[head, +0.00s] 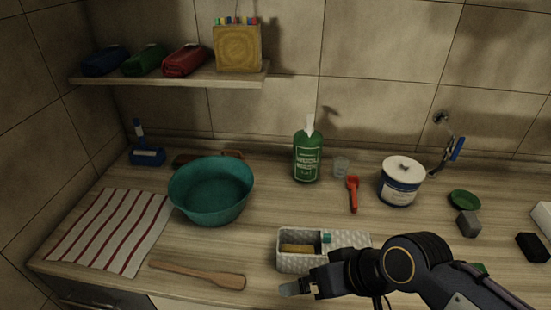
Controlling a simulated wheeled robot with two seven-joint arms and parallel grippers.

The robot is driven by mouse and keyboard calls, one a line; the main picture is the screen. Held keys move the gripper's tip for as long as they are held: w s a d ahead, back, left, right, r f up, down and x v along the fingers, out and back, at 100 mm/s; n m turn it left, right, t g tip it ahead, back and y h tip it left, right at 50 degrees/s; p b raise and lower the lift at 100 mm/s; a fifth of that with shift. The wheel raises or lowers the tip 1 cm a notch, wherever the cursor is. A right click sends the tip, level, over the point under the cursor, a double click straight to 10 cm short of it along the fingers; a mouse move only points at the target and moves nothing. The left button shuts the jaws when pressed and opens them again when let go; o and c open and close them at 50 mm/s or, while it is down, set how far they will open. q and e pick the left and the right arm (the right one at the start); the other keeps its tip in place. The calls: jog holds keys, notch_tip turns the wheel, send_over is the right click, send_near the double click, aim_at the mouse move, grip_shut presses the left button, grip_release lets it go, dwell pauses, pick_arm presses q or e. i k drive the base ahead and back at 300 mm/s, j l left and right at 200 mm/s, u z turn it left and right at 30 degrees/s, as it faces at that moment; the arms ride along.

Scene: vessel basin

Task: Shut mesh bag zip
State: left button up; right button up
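A white, mesh-textured, box-shaped bag (290,265) lies near the front edge of the counter, right of centre. Its top is open on the left, where a yellowish block (298,249) shows inside. A small teal piece (326,238) sits at the top near its middle; I cannot tell if it is the zip pull. My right arm covers the bag's front right part. My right gripper (294,289) is just in front of the bag's lower left corner, pointing left. Its finger gap is not clear, and no object shows in it. My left gripper is out of view.
A teal basin (210,190) stands left of the bag, with a wooden spatula (198,275) and striped towel (112,230) nearby.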

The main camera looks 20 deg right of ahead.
aim_at(347, 240)
jog(key=z, duration=1.55)
jog(key=j+z, duration=0.15)
jog(key=z, duration=1)
